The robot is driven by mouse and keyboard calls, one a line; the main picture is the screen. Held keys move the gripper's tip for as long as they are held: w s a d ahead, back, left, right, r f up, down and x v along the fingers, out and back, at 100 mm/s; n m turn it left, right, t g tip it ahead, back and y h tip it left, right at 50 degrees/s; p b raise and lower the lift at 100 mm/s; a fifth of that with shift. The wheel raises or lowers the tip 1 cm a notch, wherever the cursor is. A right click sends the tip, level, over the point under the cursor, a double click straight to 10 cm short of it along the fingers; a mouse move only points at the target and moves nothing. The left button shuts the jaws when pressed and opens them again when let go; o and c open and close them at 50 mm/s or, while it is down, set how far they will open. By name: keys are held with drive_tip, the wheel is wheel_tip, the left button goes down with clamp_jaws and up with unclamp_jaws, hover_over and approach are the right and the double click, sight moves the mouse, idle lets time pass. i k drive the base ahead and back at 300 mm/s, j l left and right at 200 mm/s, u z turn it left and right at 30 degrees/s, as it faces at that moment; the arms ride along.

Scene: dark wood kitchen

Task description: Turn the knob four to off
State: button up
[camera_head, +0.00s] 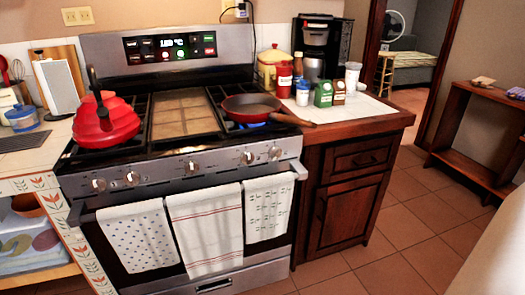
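A row of several silver knobs runs along the front panel of the stove (215,265). From the left there is a far-left knob (99,184), one beside it (132,178), and a middle knob (193,166). To the right are the second knob from the right (247,157) and the far-right knob (275,152). No numbers are readable, and the knobs' exact angles are too small to tell. A blue glow like a flame (250,125) shows under the red pan (252,106) on the right burner. My gripper is not in view.
A red kettle (104,122) stands on the left burners. Three towels, including a striped one (207,228), hang from the oven handle below the knobs. The pan's handle (292,118) points right over the counter. The tiled floor (400,245) at right is clear.

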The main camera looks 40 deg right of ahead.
sight(275, 152)
drive_tip(key=j+z, duration=0.15)
drive_tip(key=z, duration=1.6)
